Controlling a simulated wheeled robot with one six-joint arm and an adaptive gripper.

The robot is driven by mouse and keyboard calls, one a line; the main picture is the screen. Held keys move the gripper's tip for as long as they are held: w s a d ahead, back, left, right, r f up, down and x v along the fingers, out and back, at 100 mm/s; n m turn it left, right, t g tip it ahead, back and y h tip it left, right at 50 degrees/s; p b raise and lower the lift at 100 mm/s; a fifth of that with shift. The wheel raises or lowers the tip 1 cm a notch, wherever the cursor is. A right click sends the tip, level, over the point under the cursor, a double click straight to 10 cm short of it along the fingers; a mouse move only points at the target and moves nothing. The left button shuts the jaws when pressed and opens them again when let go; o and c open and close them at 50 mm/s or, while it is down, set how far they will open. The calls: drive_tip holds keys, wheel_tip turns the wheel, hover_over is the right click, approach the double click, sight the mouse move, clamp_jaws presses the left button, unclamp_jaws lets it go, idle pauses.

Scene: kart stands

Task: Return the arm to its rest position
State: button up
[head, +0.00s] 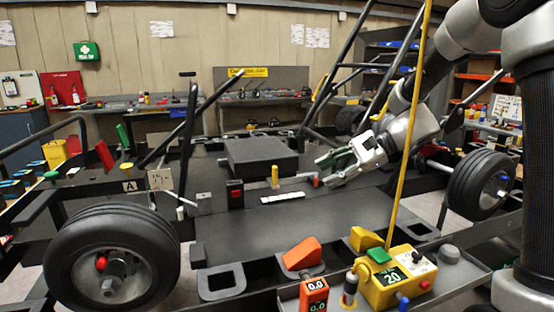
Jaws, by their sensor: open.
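My gripper (338,166) is in the head view, right of the middle, above the dark floor tray of the kart frame. Its jaws point left and look open, with nothing seen between them. My arm (412,125) reaches in from the upper right, bent and stretched out over the kart. A red-topped small piece (316,180) stands close to the jaws; I cannot tell whether they touch it. A yellow upright piece (275,176) and a white strip (282,197) are on the tray left of the gripper.
A yellow cable (409,120) hangs in front of my arm down to a yellow control box (393,278). Black frame tubes (345,65) rise behind the gripper. Wheels stand at left (112,262) and right (480,184). An orange wedge (302,253) lies in front. The tray's middle (320,220) is clear.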

drive_tip(key=s+d+r+n+t+h, duration=0.2)
drive_tip(key=s+d+n+h, duration=0.9)
drive_tip(key=s+d, duration=1.1)
drive_tip(key=s+r, duration=0.1)
drive_tip(key=s, duration=0.3)
drive_tip(key=shift+r+n+t, duration=0.15)
drive_tip(key=shift+n+t, duration=0.25)
